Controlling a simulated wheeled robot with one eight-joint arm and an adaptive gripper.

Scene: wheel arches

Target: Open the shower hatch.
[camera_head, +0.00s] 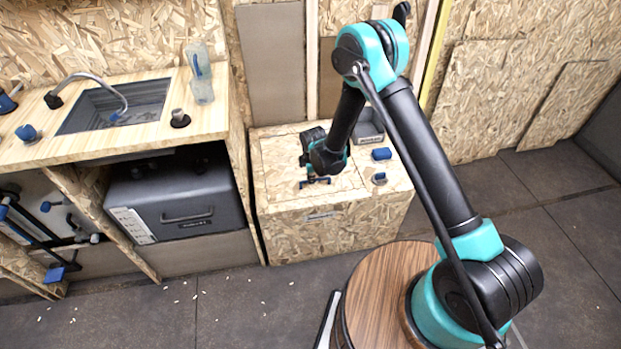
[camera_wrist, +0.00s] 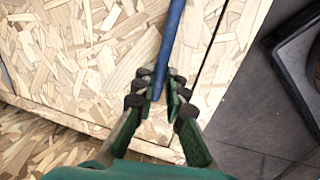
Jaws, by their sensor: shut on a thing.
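The shower hatch (camera_head: 281,165) is a chipboard panel in the top of the low chipboard box. It lies flat and looks closed, with thin dark seams along its edges. Its blue bar handle (camera_head: 316,181) is near the front edge. My gripper (camera_head: 315,174) is over the hatch, reaching down to the handle. In the wrist view, the fingers (camera_wrist: 159,92) are shut on the blue handle (camera_wrist: 169,40), which runs away between them over the chipboard surface (camera_wrist: 80,60). The arm covers part of the hatch in the head view.
A grey tray (camera_head: 369,132), a blue object (camera_head: 381,154) and a small blue-and-grey item (camera_head: 379,178) sit on the box top right of the hatch. A counter (camera_head: 150,125) with sink and bottle (camera_head: 201,80) stands left. The floor in front is open.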

